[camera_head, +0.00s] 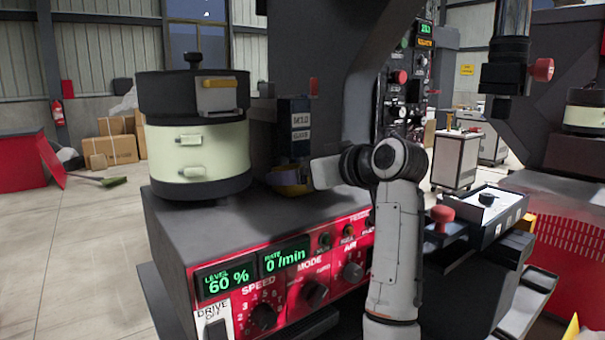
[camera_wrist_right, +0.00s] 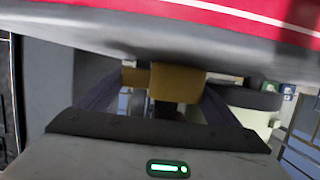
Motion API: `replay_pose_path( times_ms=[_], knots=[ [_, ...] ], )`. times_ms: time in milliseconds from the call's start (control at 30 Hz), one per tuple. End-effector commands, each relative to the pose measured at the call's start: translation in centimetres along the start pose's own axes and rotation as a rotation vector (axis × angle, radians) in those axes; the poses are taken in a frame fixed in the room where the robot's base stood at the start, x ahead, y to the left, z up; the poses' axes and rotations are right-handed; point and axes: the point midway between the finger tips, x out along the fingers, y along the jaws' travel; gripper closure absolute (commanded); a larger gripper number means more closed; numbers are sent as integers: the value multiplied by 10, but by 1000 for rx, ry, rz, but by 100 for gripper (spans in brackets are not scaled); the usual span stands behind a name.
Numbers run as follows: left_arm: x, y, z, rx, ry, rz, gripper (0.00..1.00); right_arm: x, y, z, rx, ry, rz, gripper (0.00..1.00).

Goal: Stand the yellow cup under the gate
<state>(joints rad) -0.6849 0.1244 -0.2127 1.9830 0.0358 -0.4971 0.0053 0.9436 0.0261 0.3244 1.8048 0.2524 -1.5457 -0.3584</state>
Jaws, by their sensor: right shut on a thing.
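The yellow cup (camera_head: 291,190) shows as a small yellow patch on the grey feeder deck in the head view, below the dark gate block (camera_head: 300,125) with a white label. My right arm and wrist hide much of it. In the right wrist view, my right gripper (camera_wrist_right: 165,88) has its two dark fingers either side of the yellow-brown cup (camera_wrist_right: 180,84) and is shut on it. The cup's foot and its exact alignment under the gate cannot be made out. My left gripper is in neither view.
The black-and-cream bowl (camera_head: 198,150) stands left of the gate on the deck. The red control panel (camera_head: 285,275) with knobs and green displays runs along the front. A dark curved column (camera_head: 372,70) rises behind my right arm. The deck's front left (camera_head: 190,222) is clear.

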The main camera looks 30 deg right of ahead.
Motion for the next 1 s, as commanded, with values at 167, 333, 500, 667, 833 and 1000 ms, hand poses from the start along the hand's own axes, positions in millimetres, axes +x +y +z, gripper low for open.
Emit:
replay_pose_path(
  times_ms=[167, 333, 500, 667, 833, 1000],
  knots=[
    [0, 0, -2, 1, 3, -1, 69, 0, 0, 0, 0, 2, 0, 41],
    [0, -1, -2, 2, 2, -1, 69, 0, 0, 2, 1, 0, 0, 0],
    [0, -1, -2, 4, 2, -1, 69, 0, 0, 2, 1, 0, 0, 0],
    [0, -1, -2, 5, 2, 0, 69, -7, 1, -1, 1, 3, 1, 0],
    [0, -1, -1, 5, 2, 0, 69, -38, 1, -1, -1, 4, 4, 0],
    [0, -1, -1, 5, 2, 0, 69, -76, 2, -1, 0, 4, 3, 0]
  ],
)
